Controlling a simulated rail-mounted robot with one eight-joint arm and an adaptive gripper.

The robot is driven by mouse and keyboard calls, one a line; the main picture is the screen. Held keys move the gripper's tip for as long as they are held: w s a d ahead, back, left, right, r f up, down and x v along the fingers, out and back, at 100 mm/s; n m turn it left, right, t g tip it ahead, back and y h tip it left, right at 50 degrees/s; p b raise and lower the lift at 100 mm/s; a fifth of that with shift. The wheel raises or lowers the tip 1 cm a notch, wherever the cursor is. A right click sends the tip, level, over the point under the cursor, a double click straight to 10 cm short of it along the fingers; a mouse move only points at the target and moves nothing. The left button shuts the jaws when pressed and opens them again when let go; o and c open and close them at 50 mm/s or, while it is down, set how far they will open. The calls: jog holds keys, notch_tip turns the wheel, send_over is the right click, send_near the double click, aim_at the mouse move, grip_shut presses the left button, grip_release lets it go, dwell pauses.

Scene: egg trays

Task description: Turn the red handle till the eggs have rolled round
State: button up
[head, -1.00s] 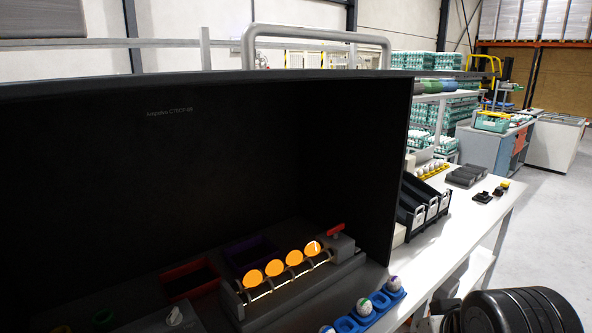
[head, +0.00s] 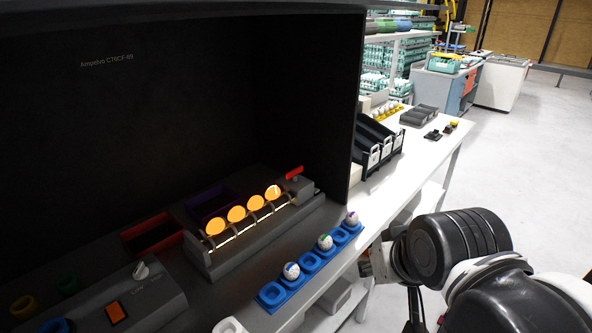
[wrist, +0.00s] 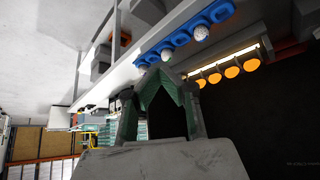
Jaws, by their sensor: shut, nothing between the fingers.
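The red handle (head: 294,173) sits on a grey block at the right end of the candling roller unit (head: 262,235), inside a black booth. Several eggs (head: 236,213) glow orange in a row on its lit rollers. In the wrist view the glowing eggs (wrist: 214,78) show at the upper right; I cannot make out the red handle there. My gripper (wrist: 162,70) is shut and empty, its fingertips meeting in front of the bench edge, apart from the eggs. In the head view my arm is at the lower right, outside the booth; its fingertips cannot be made out.
A blue egg holder (head: 310,262) with a few marked white eggs lies along the bench front, before the roller unit. A grey control box (head: 130,300) with an orange button stands at left. The black booth wall (head: 352,110) rises right of the handle. Floor at right is clear.

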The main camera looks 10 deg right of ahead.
jog(key=shift+o, duration=1.4)
jog(key=shift+w+r, duration=0.1)
jog(key=o, duration=1.7)
jog(key=shift+n+g, duration=0.5)
jog(key=shift+n, duration=0.4)
jog(key=w+r, duration=0.2)
jog(key=w, duration=0.1)
jog(key=w+r, duration=0.2)
jog(key=w, duration=0.2)
jog(key=w+a+r+b, duration=0.1)
jog(key=w+r, duration=0.1)
jog(key=w, duration=0.2)
jog(key=shift+w+r, duration=0.25)
jog(key=shift+r, duration=0.15)
jog(key=shift+c, duration=0.2)
jog(key=shift+o, duration=0.3)
jog(key=w+a+r+n+b, duration=0.1)
jog(key=w+r, duration=0.1)
jog(key=w, duration=0.8)
jog(key=shift+w+r+g, duration=0.15)
jog(key=shift+r+g, duration=0.05)
jog(key=shift+g, duration=0.1)
jog(key=n+g+p, duration=0.5)
jog(key=g+p, duration=0.1)
send_over(295, 169)
notch_tip(295, 169, down, 6)
notch_tip(295, 169, down, 13)
jog(key=shift+f+p, duration=0.2)
jog(key=shift+p, duration=0.3)
